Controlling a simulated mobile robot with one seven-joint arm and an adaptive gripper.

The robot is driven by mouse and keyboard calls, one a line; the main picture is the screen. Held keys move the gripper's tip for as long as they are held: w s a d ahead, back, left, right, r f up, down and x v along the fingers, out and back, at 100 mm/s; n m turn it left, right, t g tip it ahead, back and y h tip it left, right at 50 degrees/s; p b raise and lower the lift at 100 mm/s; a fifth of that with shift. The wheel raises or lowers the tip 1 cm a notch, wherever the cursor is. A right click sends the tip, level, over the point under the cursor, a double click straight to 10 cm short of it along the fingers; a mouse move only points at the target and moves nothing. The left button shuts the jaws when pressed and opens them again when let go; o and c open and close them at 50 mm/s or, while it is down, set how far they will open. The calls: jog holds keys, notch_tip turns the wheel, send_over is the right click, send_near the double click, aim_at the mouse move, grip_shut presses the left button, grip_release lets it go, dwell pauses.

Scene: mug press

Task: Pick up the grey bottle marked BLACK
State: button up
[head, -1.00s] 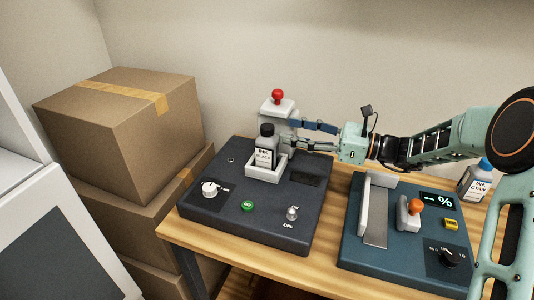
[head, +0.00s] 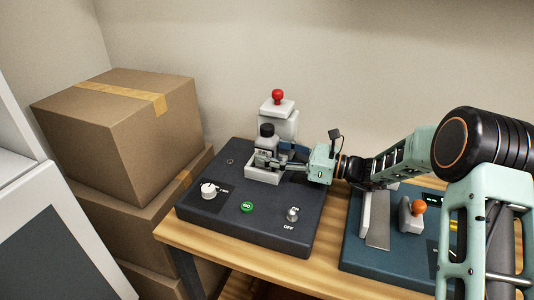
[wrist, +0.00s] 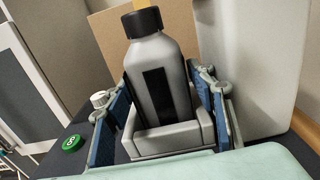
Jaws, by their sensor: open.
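The grey bottle (wrist: 158,75) with a black cap stands upright in a light grey open-topped holder (wrist: 180,138) on the dark machine. In the head view the bottle's cap (head: 266,130) shows, but its label is hidden behind my gripper's fingers. My gripper (head: 272,160) is open and level with the bottle. In the wrist view its blue-padded fingers (wrist: 168,105) stand one on each side of the bottle, with a gap visible at the left. I cannot tell whether the right finger touches it.
The dark machine (head: 230,228) has a dial, a green button and an ON/OFF switch in front. A grey post with a red knob (head: 278,96) rises behind the bottle. A blue-green machine (head: 375,262) stands right. Cardboard boxes (head: 120,115) are stacked left.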

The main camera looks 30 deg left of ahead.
jog(key=shift+a, duration=0.5)
jog(key=c, duration=1.3)
jog(key=shift+r, duration=0.1)
grip_shut()
jog(key=shift+r, duration=0.1)
